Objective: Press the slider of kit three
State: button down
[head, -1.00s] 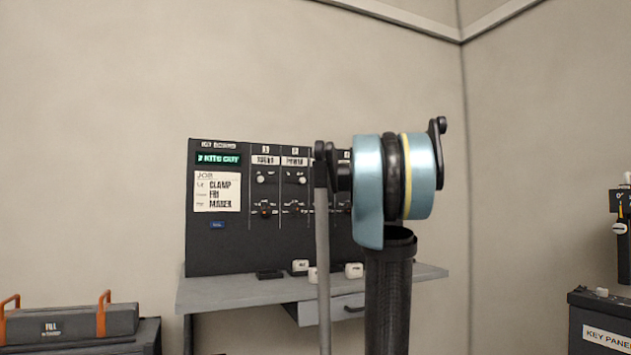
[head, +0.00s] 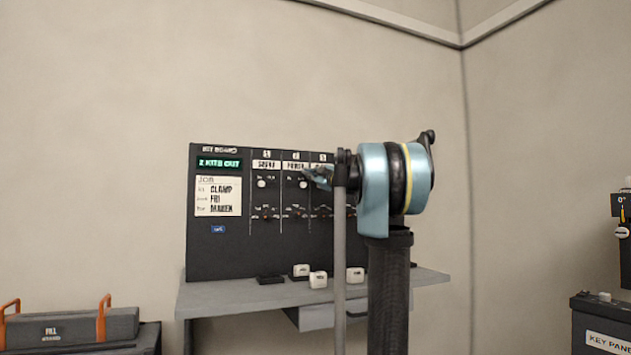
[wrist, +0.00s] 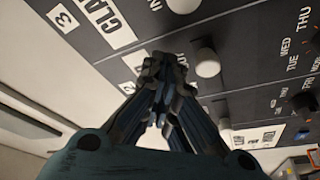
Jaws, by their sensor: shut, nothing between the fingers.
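The dark key board (head: 220,245) stands against the wall, with columns numbered 1, 2 and 3. The column 3 label CLAMP shows in the wrist view (wrist: 105,15). A white slider knob (wrist: 184,4) shows there at the top edge, seemingly in column 3. Another white knob (wrist: 206,62), seemingly of column 2, is right of my fingertips. In the head view column 3 is partly hidden by my arm. My gripper (head: 320,177) is shut and empty, in front of the board around columns 2 and 3. Its fingertips show in the wrist view (wrist: 165,62); I cannot tell whether they touch the board.
A job card (head: 217,196) reads CLAMP, FRI, MAKER; the display (head: 219,163) reads 2 KITS OUT. White blocks (head: 318,279) lie on the grey shelf (head: 220,297) below. A case with orange handles (head: 72,325) is at left, a key panel box (head: 605,325) at right.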

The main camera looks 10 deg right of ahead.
jog(key=shift+w+d+f, duration=0.2)
jog(key=shift+d+f, duration=0.45)
jog(key=shift+d, duration=0.15)
jog(key=shift+w+d+f, duration=0.2)
jog(key=shift+d+f, duration=0.45)
jog(key=shift+d, duration=0.1)
jog(key=shift+d, duration=0.1)
jog(key=shift+w+d, duration=0.25)
jog(key=shift+d, duration=0.6)
jog(key=shift+w+d, duration=0.2)
jog(key=shift+d, duration=0.7)
jog(key=shift+w+d, duration=0.25)
jog(key=shift+d, duration=0.6)
jog(key=s+d, duration=0.1)
jog(key=s, duration=0.8)
jog(key=shift+d+r, duration=0.2)
jog(key=shift+d, duration=0.2)
